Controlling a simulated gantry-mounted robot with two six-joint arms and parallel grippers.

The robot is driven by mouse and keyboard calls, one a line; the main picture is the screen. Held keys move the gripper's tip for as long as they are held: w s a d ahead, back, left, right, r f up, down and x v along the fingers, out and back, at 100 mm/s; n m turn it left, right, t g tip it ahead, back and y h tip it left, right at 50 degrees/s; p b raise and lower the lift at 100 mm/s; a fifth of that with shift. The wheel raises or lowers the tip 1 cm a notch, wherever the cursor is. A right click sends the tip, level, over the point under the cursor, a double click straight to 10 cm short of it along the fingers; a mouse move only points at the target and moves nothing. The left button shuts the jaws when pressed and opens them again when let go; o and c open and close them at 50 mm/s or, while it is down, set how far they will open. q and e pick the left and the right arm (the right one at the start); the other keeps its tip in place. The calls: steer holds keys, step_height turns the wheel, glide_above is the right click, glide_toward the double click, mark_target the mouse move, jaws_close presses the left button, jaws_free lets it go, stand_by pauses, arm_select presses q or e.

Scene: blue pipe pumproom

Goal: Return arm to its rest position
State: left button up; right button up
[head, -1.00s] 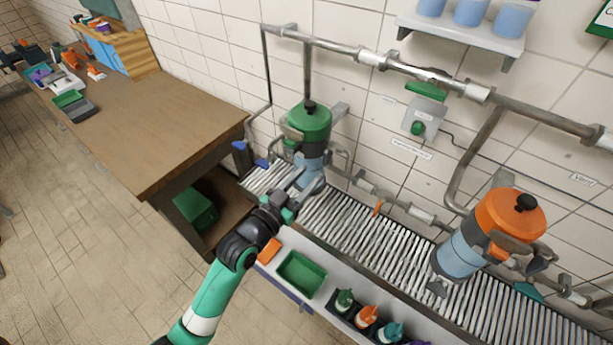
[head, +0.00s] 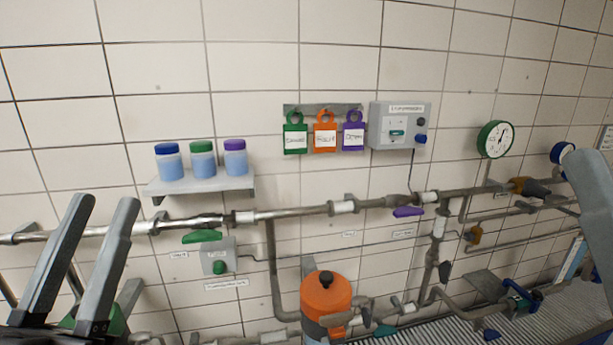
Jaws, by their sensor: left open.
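My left gripper (head: 106,200) is raised close to the camera at the lower left of the head view. Its two grey fingers point up and stand apart, with nothing between them. Part of a green-topped pump (head: 115,322) shows low behind it; the gripper hides most of that pump. A grey finger-like part, seemingly of my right gripper (head: 588,185), enters at the right edge. It is cut off, so its opening cannot be told.
An orange-topped pump (head: 326,292) stands at the bottom centre. Pipes (head: 300,212) run along the tiled wall. A shelf (head: 205,186) holds three blue jars. Three hanging tags (head: 325,138), a control box (head: 399,125) and a gauge (head: 495,139) are higher up.

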arm_select(q)
steer(key=s+r+t, duration=0.2)
steer(key=s+r, duration=0.5)
step_height(320, 180, up, 24)
steer(key=w+n+g+p, duration=0.1)
steer(key=p, duration=2.4)
steer(key=shift+d, duration=0.45)
